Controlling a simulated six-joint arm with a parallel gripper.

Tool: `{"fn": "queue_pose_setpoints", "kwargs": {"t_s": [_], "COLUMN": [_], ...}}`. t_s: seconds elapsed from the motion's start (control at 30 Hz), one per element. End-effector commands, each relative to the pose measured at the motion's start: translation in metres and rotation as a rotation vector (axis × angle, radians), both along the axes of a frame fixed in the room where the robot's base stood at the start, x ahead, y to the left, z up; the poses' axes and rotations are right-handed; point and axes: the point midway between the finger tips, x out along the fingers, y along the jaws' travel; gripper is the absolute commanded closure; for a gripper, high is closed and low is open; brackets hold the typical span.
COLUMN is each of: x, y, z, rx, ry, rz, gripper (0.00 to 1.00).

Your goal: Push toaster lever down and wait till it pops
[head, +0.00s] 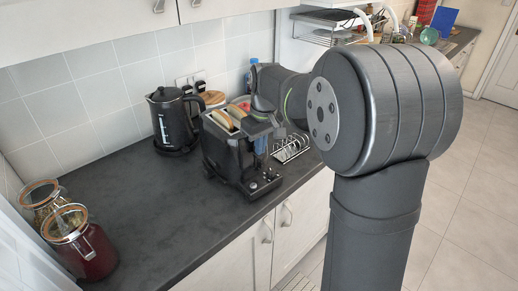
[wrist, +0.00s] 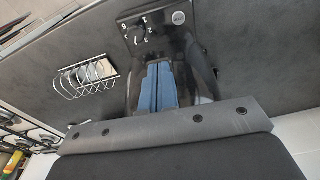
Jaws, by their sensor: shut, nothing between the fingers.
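The black toaster (head: 222,155) stands on the dark counter, with a bread slice (head: 222,120) showing above its top slot. In the wrist view the toaster's front panel (wrist: 185,35) shows a dial with numbers and a round button. My gripper (head: 261,147) is at the toaster's front side, below the top edge. In the wrist view its blue fingers (wrist: 160,84) are together and empty, close over the front panel. I cannot make out the lever; the fingers and wrist cover part of the front. Whether the fingers touch the toaster I cannot tell.
A wire rack with plates (head: 291,147) stands just right of the toaster. A black kettle (head: 173,118) is behind on the left. Glass jars (head: 85,245) stand at the near left. The counter (head: 165,210) between jars and toaster is clear.

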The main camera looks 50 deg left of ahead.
Motion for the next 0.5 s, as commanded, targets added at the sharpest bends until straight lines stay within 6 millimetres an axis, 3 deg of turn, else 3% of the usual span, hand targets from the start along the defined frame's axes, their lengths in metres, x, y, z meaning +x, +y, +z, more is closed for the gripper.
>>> {"fn": "queue_pose_setpoints", "kwargs": {"t_s": [0.33,0.5], "x": [0.000,0.000], "y": [-0.001,0.000], "z": [-0.043,-0.042], "rx": [-0.002,0.001], "ry": [0.001,0.000], "rz": [0.000,0.000], "gripper": [1.00,1.00]}}
